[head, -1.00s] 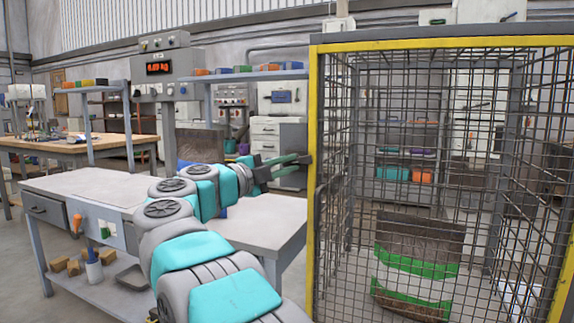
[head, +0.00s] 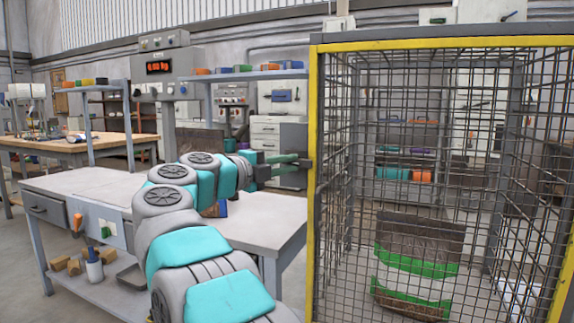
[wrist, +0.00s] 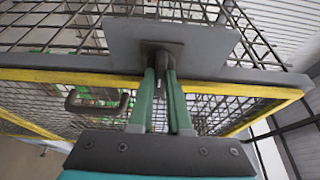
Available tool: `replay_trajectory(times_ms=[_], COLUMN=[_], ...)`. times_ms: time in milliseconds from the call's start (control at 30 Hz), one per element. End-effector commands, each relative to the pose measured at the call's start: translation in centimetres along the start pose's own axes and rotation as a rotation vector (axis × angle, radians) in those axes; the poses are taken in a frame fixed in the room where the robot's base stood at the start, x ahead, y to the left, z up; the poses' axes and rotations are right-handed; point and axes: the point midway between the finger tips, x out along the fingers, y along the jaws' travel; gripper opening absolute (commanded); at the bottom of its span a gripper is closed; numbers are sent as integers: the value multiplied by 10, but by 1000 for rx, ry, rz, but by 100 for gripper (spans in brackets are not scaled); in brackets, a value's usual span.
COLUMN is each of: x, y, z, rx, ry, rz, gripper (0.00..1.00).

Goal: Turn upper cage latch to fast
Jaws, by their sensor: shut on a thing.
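The upper cage latch (wrist: 158,58) shows in the wrist view as a dark knob on a grey plate (wrist: 185,40) at the cage's yellow-edged frame. My gripper (wrist: 160,82) has its two green fingers closed on either side of the latch. In the head view my gripper (head: 298,162) reaches the left yellow post of the cage (head: 313,230) at upper height. The latch is mostly hidden there behind the fingertips. The latch's exact angle is hard to tell.
A U-shaped handle (wrist: 97,103) is on the cage door near my fingers. A brown and green bag (head: 418,245) stands inside the mesh cage. A grey workbench (head: 255,225) lies under my arm. Shelves with coloured bins stand behind.

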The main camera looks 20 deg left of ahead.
Motion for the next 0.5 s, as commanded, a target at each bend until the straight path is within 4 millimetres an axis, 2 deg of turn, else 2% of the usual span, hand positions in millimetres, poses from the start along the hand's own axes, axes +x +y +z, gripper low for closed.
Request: replay_trajectory(times_ms=[33,300,500], x=[1,0,0], y=[3,2,1], z=[-1,0,0], rx=[-1,-1,-1], ry=[4,2,1], rz=[5,3,1], gripper=[17,46,46])
